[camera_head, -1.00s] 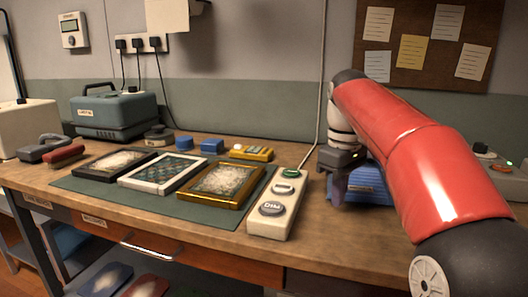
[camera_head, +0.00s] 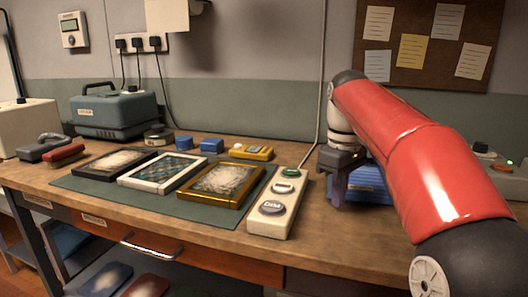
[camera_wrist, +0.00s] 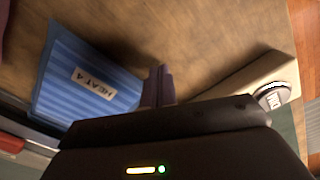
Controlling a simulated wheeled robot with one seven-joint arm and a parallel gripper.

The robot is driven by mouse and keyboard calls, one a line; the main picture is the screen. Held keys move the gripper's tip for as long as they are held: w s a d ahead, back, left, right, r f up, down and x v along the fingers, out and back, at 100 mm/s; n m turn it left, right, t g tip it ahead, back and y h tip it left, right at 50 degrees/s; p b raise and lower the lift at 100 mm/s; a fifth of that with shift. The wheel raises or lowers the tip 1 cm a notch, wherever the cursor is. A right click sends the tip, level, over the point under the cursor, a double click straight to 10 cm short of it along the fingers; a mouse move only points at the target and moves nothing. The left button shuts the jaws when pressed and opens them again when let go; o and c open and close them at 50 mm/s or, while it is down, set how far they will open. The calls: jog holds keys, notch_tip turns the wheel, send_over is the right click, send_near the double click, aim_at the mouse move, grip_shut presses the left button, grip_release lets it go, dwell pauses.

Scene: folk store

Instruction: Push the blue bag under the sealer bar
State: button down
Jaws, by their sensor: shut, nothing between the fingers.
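The blue bag (camera_head: 369,184) lies on the bench, partly hidden behind my gripper and my red arm. In the wrist view the striped blue bag (camera_wrist: 75,65) shows a white label reading HEAT 4. My gripper (camera_head: 339,206) points down at the bag's left side in the head view. In the wrist view my gripper (camera_wrist: 161,70) is shut and empty, right beside the bag's edge; I cannot tell if they touch. A grey edge beyond the bag (camera_wrist: 24,127) may belong to the sealer. The sealer bar cannot be made out.
A white switch box (camera_head: 271,221) stands close left of my gripper. Several picture frames lie on a green mat (camera_head: 85,187). Some bare bench (camera_head: 318,226) shows between switch box and gripper.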

jog(key=shift+f+b, duration=0.4)
jog(key=shift+f, duration=0.25)
jog(key=shift+w+r+p, duration=0.1)
jog(key=shift+r+p, duration=0.15)
jog(key=shift+p, duration=0.35)
dwell(0.7)
jog(key=shift+w+d+p, duration=0.3)
jog(key=shift+w+p, duration=0.5)
jog(key=shift+w, duration=0.05)
jog(key=shift+w+d, duration=0.1)
jog(key=shift+w, duration=0.1)
jog(key=shift+w+p, duration=0.25)
jog(key=shift+p, duration=0.25)
jog(key=shift+s, duration=0.1)
